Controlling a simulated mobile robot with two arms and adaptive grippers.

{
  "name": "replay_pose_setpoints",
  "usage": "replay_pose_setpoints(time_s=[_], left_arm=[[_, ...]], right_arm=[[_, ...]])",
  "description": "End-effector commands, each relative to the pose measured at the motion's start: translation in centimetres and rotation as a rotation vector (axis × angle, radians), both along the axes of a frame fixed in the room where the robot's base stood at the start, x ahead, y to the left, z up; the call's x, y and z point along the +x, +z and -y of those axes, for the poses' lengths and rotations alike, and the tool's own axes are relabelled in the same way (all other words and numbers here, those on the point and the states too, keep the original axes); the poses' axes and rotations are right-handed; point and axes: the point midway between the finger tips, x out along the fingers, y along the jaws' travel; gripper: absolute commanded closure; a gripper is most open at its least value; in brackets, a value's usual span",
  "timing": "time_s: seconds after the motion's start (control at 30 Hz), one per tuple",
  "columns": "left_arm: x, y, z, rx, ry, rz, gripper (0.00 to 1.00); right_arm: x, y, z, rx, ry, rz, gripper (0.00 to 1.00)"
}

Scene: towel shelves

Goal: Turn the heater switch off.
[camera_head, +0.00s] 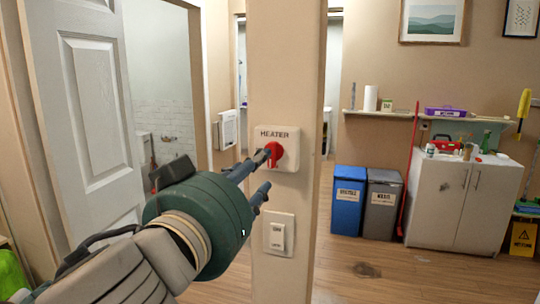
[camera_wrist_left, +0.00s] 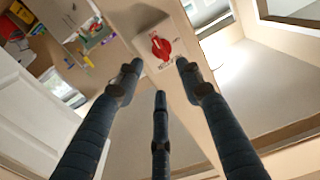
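The heater switch is a red rotary knob (camera_head: 275,154) on a white plate (camera_head: 289,139) labelled HEATER, fixed to a beige post. My left gripper (camera_head: 266,170) comes in from the left, its fingers at the knob. One fingertip overlaps the knob's left side in the head view; I cannot tell whether it touches. In the left wrist view, the knob (camera_wrist_left: 161,47) shows beyond the gap between the spread, empty fingers of the left gripper (camera_wrist_left: 160,72). The knob's exact setting is hard to read. My right gripper is not in view.
A light switch (camera_head: 278,234) sits lower on the post (camera_head: 267,60). A white door (camera_head: 88,110) stands at the left. Blue (camera_head: 348,200) and grey (camera_head: 381,205) bins and a cabinet (camera_head: 464,205) stand behind at the right. The wooden floor right of the post is mostly clear.

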Motion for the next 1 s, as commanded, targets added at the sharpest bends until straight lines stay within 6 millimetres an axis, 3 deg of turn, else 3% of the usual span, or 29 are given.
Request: replay_pose_setpoints(time_s=[0.3,0.5,0.9,1.0], left_arm=[[5.9,0.2,1.8,0.001,0.003,-0.003,0.62],[8.3,0.1,2.6,0.001,0.002,-0.002,0.62],[9.1,0.0,2.9,0.000,0.000,0.000,0.62],[9.1,0.0,2.9,0.000,0.000,0.000,0.80]], right_arm=[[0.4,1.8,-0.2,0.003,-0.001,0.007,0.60],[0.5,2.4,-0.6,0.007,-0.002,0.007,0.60],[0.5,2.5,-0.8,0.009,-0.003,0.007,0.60],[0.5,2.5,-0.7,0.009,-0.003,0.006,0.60]])
